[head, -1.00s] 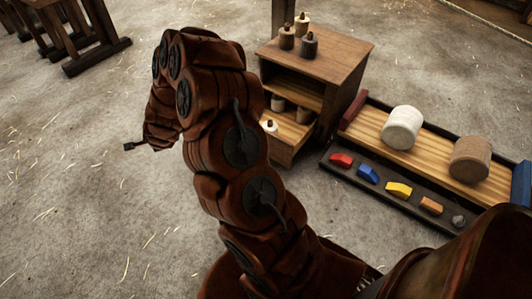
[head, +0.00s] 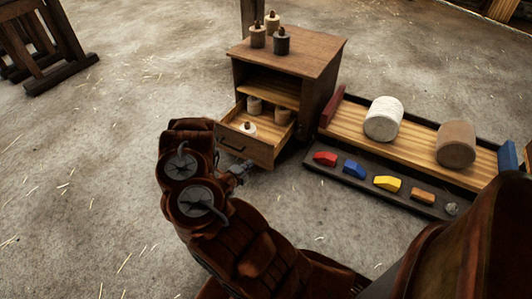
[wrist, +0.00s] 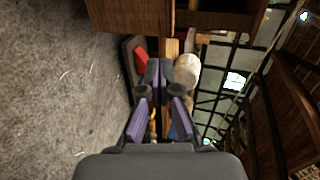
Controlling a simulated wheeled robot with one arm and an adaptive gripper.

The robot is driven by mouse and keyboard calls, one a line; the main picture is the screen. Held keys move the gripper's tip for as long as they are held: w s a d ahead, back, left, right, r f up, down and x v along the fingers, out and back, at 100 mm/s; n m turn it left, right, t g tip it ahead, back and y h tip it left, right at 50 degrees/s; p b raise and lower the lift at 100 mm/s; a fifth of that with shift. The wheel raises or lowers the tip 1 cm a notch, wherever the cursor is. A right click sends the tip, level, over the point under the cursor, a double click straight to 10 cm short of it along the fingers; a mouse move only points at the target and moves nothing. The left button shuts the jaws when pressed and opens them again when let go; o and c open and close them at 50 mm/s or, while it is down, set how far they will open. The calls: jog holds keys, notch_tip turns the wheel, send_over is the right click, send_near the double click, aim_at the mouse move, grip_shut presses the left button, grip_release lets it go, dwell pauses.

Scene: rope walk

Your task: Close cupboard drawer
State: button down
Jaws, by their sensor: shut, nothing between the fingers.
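The small wooden cupboard (head: 318,72) stands at the upper middle of the head view. Its lower drawer (head: 243,142) is pulled out, with a dark handle on its front and several small bottles inside. A brown wooden panel (wrist: 130,14), seemingly the drawer, lies at the top of that view. My forearm covers the floor in front of the drawer.
Several small bottles (head: 270,32) stand on the cupboard top. Wooden trestles (head: 35,45) stand far left. The floor left of the cupboard is clear.

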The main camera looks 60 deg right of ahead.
jog(key=d, duration=0.1)
jog(key=b, duration=0.1)
send_near(270, 146)
jog(key=x, duration=0.5)
jog(key=shift+w+f, duration=0.15)
jog(key=shift+f, duration=0.05)
jog(key=shift+d, duration=0.8)
